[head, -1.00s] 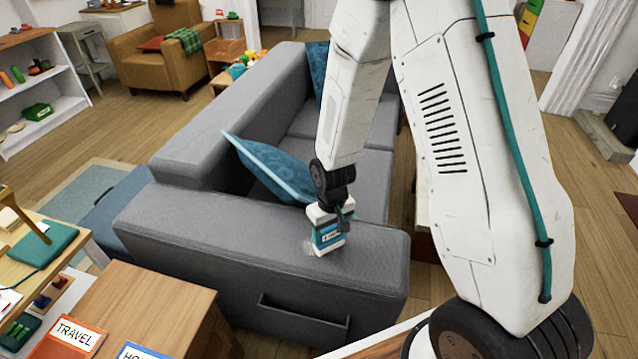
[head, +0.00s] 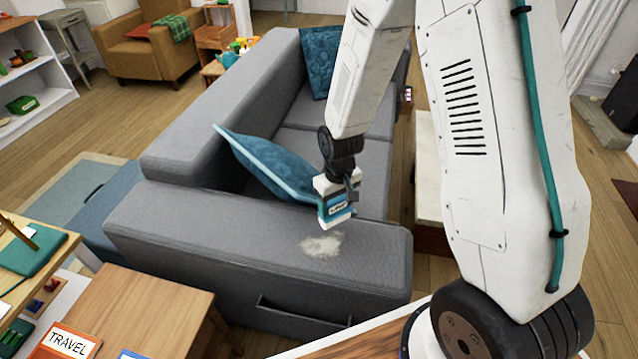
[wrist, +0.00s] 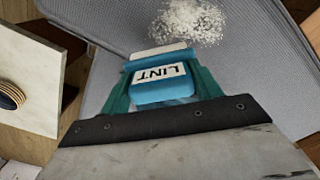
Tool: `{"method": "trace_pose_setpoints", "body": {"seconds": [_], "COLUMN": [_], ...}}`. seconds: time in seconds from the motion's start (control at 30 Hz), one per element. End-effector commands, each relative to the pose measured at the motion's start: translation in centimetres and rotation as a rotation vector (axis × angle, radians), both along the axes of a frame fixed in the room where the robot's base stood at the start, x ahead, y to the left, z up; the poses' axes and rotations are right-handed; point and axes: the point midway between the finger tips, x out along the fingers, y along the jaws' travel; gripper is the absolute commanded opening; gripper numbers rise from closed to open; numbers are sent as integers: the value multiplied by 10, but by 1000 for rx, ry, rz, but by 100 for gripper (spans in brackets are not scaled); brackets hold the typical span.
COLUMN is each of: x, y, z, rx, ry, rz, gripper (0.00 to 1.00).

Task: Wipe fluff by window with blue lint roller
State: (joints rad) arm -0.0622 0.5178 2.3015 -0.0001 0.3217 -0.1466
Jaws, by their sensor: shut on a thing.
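My gripper (head: 345,192) is shut on the blue lint roller (head: 336,212), a blue and white block with a label. It also shows in the wrist view (wrist: 162,83), where the label reads LINT, between the green fingers. A pale patch of fluff (head: 321,244) lies on the top of the grey sofa's near arm (head: 200,222). The fluff also shows in the wrist view (wrist: 188,22), beyond the roller. In the head view the roller is up and to the right of the fluff, apart from it. It seems held above the sofa arm.
A teal cushion (head: 268,168) leans in the sofa close to the roller. Another blue cushion (head: 320,62) is at the sofa's far end. A wooden table (head: 145,310) stands at the near left. A pale-topped table (head: 428,165) stands right of the sofa.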

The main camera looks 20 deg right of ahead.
Motion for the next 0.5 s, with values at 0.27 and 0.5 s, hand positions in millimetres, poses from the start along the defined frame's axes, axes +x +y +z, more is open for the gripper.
{"method": "trace_pose_setpoints", "body": {"seconds": [0.27, 0.5], "x": [0, 0], "y": [0, 0], "z": [26, 47], "rx": [0, 0], "ry": [-2, -1], "rz": [0, -1], "gripper": [39, 39]}}
